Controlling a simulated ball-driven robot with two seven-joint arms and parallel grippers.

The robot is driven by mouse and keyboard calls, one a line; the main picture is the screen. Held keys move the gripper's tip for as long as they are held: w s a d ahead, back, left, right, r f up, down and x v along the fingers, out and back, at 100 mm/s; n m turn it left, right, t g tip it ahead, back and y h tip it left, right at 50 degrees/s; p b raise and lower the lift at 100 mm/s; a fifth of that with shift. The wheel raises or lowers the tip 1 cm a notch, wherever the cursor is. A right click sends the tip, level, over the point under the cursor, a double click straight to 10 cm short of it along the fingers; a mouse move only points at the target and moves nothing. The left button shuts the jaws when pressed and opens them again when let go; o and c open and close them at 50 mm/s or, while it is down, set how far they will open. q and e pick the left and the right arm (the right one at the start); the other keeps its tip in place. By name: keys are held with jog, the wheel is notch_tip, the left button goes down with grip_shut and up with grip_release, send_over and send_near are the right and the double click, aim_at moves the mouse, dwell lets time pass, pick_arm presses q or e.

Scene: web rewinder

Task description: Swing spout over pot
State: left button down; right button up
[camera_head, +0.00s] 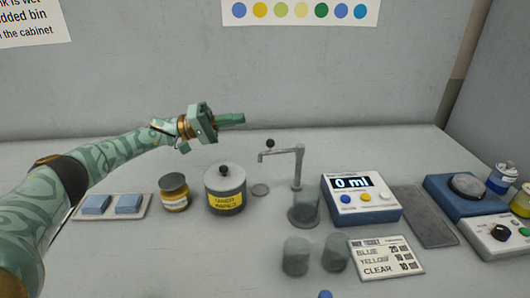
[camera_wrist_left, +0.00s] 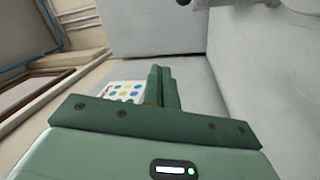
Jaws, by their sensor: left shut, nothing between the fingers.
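The grey spout (camera_head: 284,153) is a thin arm on an upright post, with a black knob at its left end. The grey pot (camera_head: 225,190) with a yellow label and a black-knobbed lid stands left of the spout. My left gripper (camera_head: 242,118) is shut and empty, held in the air above and left of the spout, apart from it. Its closed fingers also show in the left wrist view (camera_wrist_left: 163,88). My right gripper is not in view.
Dark cups (camera_head: 296,256) stand in front of the post. A dispenser panel reading 0 ml (camera_head: 360,199) is to the right, with a target card (camera_head: 387,257) in front. The back wall is close behind.

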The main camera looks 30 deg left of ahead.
pick_arm(q)
jog(key=d+f+n+g, duration=0.1)
jog(key=d+f, duration=0.1)
jog(key=d, duration=0.7)
jog(key=shift+y, duration=0.3)
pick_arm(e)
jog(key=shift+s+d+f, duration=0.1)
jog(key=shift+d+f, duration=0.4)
pick_arm(q)
jog(key=shift+w+f, duration=0.1)
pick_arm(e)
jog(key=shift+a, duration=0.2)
